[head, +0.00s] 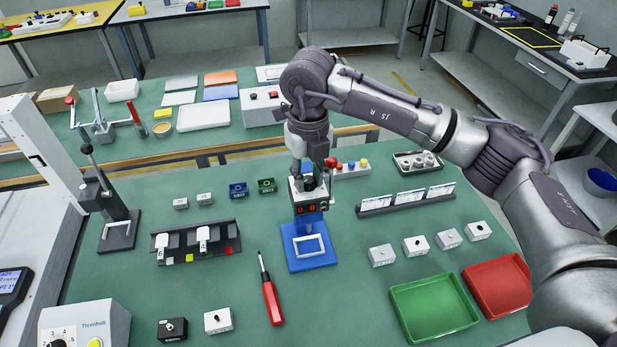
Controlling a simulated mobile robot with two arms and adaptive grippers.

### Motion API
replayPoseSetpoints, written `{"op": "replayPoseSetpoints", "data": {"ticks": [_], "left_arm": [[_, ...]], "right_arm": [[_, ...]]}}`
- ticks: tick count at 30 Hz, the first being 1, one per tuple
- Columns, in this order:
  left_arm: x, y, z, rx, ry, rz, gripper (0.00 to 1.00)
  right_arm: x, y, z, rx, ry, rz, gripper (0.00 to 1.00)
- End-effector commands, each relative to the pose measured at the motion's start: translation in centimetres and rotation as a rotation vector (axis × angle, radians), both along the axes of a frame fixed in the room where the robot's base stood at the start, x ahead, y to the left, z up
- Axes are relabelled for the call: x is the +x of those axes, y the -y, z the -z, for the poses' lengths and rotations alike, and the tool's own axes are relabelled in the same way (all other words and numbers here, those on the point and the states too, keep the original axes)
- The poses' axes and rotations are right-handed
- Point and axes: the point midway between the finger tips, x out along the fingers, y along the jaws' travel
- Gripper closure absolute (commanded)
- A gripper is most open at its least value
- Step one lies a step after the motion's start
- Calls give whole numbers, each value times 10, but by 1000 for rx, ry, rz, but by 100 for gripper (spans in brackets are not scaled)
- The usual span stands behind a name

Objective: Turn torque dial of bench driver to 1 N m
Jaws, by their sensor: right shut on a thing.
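The bench driver (309,206) stands upright near the middle of the green table, on a blue base (291,262) with a pale rectangular frame on it. Its light head carries small red displays. My right gripper (309,172) points down at the top of this head, with its fingers on either side of a part there. It is shut on that part, which the fingers and wrist largely hide. I cannot read the dial's marks or setting. My left gripper is not in view.
A red screwdriver (270,292) lies in front of the blue base. A black rack (199,244) and a lever press (110,210) stand left. A green tray (434,309) and a red tray (498,286) lie right. A grey box with a numbered dial (84,325) stands front left.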

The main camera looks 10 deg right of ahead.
Motion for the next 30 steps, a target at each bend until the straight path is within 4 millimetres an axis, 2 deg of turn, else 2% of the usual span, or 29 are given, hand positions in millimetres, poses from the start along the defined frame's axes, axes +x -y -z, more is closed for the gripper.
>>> {"op": "replayPoseSetpoints", "data": {"ticks": [11, 12, 16, 25, 30], "left_arm": [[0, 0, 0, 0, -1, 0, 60], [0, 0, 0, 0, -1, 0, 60], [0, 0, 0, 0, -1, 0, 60], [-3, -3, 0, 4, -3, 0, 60], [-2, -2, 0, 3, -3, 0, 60]], "right_arm": [[1, 0, -2, 1, 4, -4, 100], [1, 0, -2, 1, 4, -4, 67], [1, 0, -1, 1, 3, -4, 47], [0, 0, -2, 0, 2, -3, 47], [1, 0, -19, 0, 4, -4, 47]]}}
